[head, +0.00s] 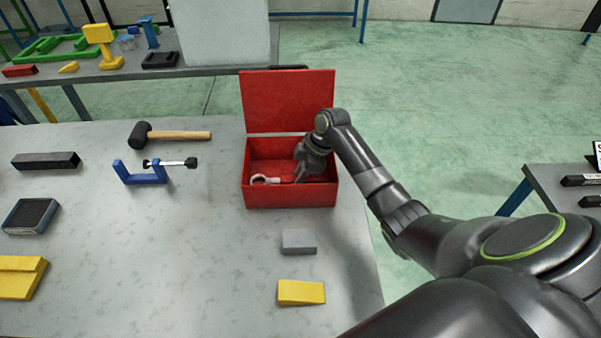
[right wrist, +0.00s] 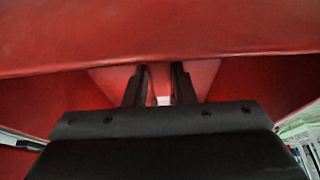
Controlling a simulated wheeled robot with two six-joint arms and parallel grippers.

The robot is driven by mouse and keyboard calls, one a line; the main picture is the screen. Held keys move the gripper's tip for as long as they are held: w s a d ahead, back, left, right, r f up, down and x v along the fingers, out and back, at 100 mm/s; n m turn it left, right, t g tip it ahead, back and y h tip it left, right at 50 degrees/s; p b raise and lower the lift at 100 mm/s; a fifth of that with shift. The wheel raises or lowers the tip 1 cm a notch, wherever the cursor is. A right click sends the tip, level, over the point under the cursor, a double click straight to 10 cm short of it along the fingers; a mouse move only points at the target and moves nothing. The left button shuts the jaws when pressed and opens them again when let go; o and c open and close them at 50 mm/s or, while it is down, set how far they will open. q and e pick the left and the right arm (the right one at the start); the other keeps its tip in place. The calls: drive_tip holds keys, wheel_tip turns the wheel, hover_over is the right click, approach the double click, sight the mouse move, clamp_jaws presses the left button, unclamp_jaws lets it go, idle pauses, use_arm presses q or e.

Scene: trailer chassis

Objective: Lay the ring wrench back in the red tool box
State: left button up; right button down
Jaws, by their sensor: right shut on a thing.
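The red tool box (head: 290,196) stands on the grey table with its lid up at the back. The ring wrench (head: 259,180) is inside the box's opening, its pale ring end showing at the left. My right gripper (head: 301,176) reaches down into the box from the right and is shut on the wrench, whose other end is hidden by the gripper. In the right wrist view the two fingers (right wrist: 161,92) are close together with a thin pale piece between them and red box walls around. I cannot tell whether the wrench touches the box floor. My left gripper is not in view.
A grey block (head: 298,242) and a yellow wedge (head: 301,292) lie in front of the box. A blue clamp (head: 147,175) and a black-headed mallet (head: 175,134) lie to its left. Bare table surrounds the box's left side.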

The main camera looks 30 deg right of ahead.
drive_tip(key=shift+p, duration=0.3)
idle(0.5)
drive_tip(key=c, duration=0.7)
unclamp_jaws()
drive_tip(key=shift+o, duration=0.2)
drive_tip(key=shift+r+p, duration=3.9)
drive_tip(key=shift+r, duration=0.15)
